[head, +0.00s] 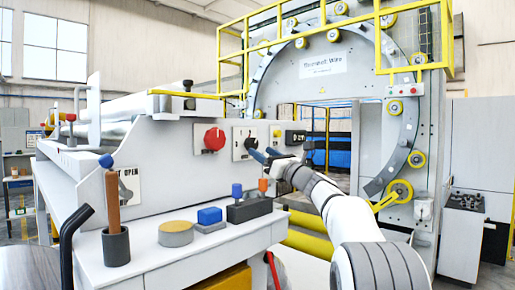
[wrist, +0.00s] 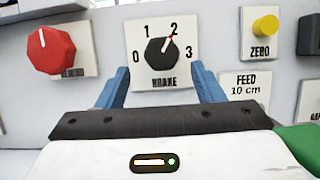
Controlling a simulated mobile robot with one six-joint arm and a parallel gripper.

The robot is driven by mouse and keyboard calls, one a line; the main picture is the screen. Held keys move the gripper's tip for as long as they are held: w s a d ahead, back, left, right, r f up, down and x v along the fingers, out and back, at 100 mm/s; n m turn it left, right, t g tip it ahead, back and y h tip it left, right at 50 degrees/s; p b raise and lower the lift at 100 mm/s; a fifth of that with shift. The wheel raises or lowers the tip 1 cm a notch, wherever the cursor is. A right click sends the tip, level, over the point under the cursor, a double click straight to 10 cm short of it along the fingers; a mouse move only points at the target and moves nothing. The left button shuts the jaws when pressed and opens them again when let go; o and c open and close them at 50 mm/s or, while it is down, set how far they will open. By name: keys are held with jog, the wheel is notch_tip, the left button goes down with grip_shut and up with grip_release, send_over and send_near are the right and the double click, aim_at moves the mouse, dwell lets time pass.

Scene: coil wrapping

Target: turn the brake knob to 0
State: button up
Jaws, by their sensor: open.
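The black brake knob (wrist: 161,52) sits on a white plate marked 0, 1, 2, 3 and BRAKE in the wrist view. Its red pointer mark points at 2. In the head view the brake plate (head: 244,143) is on the grey machine panel, with the knob partly hidden by my gripper. My gripper (wrist: 160,75) is open and empty, its blue fingers below and to either side of the knob, apart from it. It also shows in the head view (head: 256,152), close to the panel.
A red knob (wrist: 50,50) is left of the brake plate, and a yellow ZERO button (wrist: 265,25) is right of it. A FEED 10 cm label (wrist: 245,87) is below the button. A shelf below the panel holds a blue block (head: 209,215) and a cup with a wooden-handled tool (head: 115,243).

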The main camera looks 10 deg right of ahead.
aim_at(254, 146)
jog(key=p+x, duration=0.1)
jog(key=x, duration=0.4)
jog(key=shift+d+p, duration=0.15)
jog(key=shift+p, duration=0.2)
jog(key=c, duration=1)
jog(key=shift+o, duration=0.2)
